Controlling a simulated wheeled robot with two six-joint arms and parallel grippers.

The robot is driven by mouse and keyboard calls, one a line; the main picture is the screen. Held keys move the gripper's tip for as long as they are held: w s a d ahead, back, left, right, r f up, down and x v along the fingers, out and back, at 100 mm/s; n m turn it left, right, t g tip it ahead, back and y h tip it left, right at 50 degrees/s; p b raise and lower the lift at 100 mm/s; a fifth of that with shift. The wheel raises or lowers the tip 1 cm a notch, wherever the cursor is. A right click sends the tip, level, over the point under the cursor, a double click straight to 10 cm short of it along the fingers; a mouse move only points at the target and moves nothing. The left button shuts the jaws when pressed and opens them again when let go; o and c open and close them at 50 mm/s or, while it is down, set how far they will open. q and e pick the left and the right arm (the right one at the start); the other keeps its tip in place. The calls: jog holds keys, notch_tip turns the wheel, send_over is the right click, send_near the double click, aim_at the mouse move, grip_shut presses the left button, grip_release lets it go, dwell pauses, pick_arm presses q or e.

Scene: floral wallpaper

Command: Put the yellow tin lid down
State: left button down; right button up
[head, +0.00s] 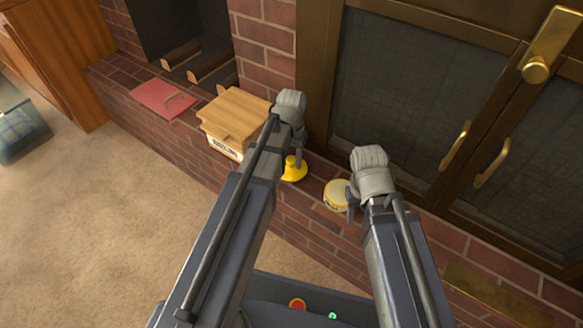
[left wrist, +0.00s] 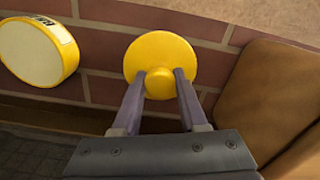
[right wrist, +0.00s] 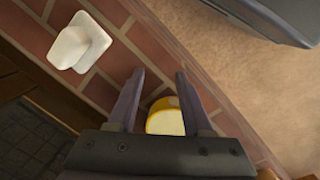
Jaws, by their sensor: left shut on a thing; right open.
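The yellow tin lid (head: 294,173) is round with a knob on top. My left gripper (head: 298,156) is shut on the knob, and the lid is at or just above the brick ledge; I cannot tell whether it touches. The lid also fills the middle of the left wrist view (left wrist: 163,55). A round yellow tin with a pale top (head: 336,195) stands on the ledge to the right of the lid; it also shows in the left wrist view (left wrist: 38,52). My right gripper (head: 353,190) is open beside the tin, which shows between its fingers in the right wrist view (right wrist: 165,118).
A wooden box with a label (head: 232,112) stands left of the lid, with a red board (head: 165,98) beyond it. A white object (right wrist: 80,45) lies on the bricks near my right gripper. Glass doors with brass handles (head: 455,148) rise behind the ledge.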

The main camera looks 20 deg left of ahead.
aim_at(291, 159)
pick_arm(q)
jog(key=shift+f+b, duration=0.65)
jog(key=shift+f, duration=0.5)
pick_arm(e)
jog(key=shift+f, duration=1.15)
pick_arm(q)
jog(key=shift+f, duration=0.1)
pick_arm(e)
jog(key=shift+f, duration=0.1)
pick_arm(q)
jog(key=shift+f, duration=0.15)
pick_arm(e)
jog(key=shift+f, duration=0.15)
pick_arm(q)
jog(key=shift+c, duration=2.2)
grip_release()
notch_tip(291, 159, up, 13)
jog(key=p, duration=1.2)
jog(key=shift+f, duration=0.2)
jog(key=s+d+m+y, duration=0.1)
jog(key=s+d+m, duration=0.1)
jog(key=s+d, duration=0.8)
jog(key=s, duration=0.4)
jog(key=shift+d+m, duration=0.15)
jog(key=shift+m, duration=0.25)
pick_arm(e)
notch_tip(291, 159, up, 12)
jog(key=shift+r, duration=0.25)
pick_arm(q)
jog(key=shift+s, duration=0.1)
